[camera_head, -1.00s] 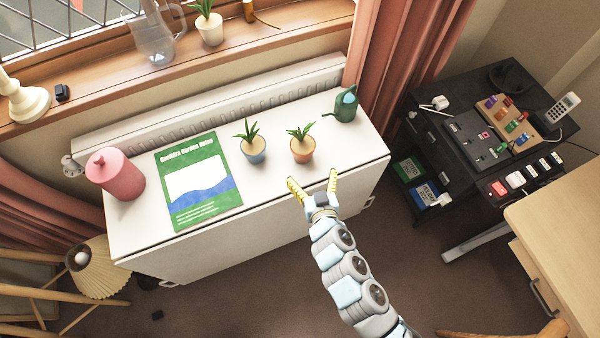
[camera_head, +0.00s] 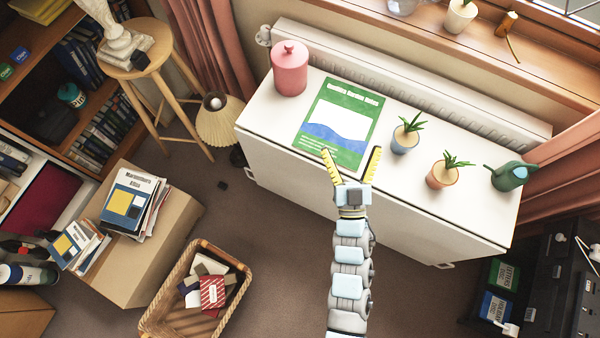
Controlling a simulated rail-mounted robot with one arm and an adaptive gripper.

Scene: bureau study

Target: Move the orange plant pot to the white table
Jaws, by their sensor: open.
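The orange plant pot (camera_head: 441,176) holds a small green plant and stands upright on a long white unit (camera_head: 450,217) with a flat top, under the window. No other white table shows. My gripper (camera_head: 350,154) is open and empty, its yellow fingers spread over the front edge of the white unit, by the green poster. It is left of the orange pot and apart from it.
A blue plant pot (camera_head: 405,139) stands just left of the orange one, and a green watering can (camera_head: 509,176) to its right. A green poster (camera_head: 340,122) and pink canister (camera_head: 289,69) are further left. A wicker basket (camera_head: 195,300) and cardboard box (camera_head: 145,235) stand on the floor.

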